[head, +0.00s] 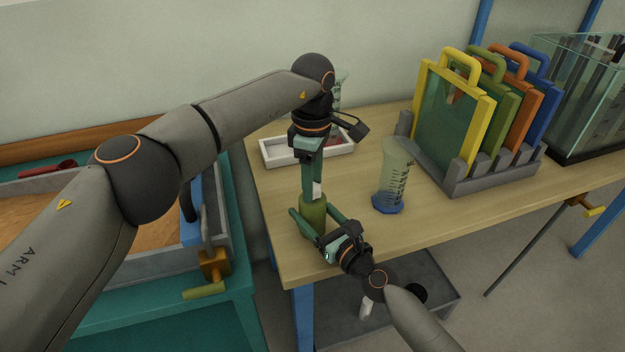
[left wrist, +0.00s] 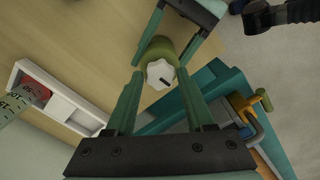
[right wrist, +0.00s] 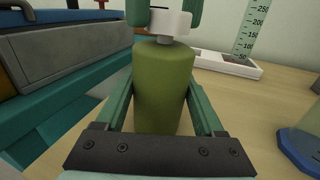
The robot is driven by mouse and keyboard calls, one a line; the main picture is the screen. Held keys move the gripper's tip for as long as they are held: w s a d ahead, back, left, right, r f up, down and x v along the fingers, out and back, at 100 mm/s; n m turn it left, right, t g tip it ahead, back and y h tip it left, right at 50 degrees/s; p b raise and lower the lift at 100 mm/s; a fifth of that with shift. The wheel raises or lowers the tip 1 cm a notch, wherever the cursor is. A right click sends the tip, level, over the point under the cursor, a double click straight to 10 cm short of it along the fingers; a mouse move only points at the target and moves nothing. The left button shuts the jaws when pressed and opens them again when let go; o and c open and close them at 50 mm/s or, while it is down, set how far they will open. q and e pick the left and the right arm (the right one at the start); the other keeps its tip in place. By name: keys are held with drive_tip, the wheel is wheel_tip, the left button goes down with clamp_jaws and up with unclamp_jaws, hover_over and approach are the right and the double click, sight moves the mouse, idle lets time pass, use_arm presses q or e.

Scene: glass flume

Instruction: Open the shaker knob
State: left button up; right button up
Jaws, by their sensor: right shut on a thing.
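The shaker is an olive-green bottle (head: 313,213) standing upright near the front left corner of the wooden table. It also shows in the right wrist view (right wrist: 163,88). Its white lobed knob (left wrist: 161,73) with a dark mark is on top, and shows from the side in the right wrist view (right wrist: 170,24). My right gripper (head: 312,222) is shut on the shaker's body, one finger on each side. My left gripper (head: 315,188) points down from above. Its open fingers stand on either side of the knob, with small gaps in the left wrist view.
A measuring cylinder (head: 394,178) with a blue base stands right of the shaker. A white tray (head: 280,155) lies behind. A grey rack (head: 470,180) of coloured handled panels and a glass tank (head: 585,90) are farther right. A teal bench (head: 240,250) is at the left.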

use_arm(q)
drive_tip(key=shift+o, duration=1.3)
wheel_tip(320, 180, up, 12)
use_arm(e)
drive_tip(key=o, duration=1.5)
drive_tip(key=shift+s, duration=0.15)
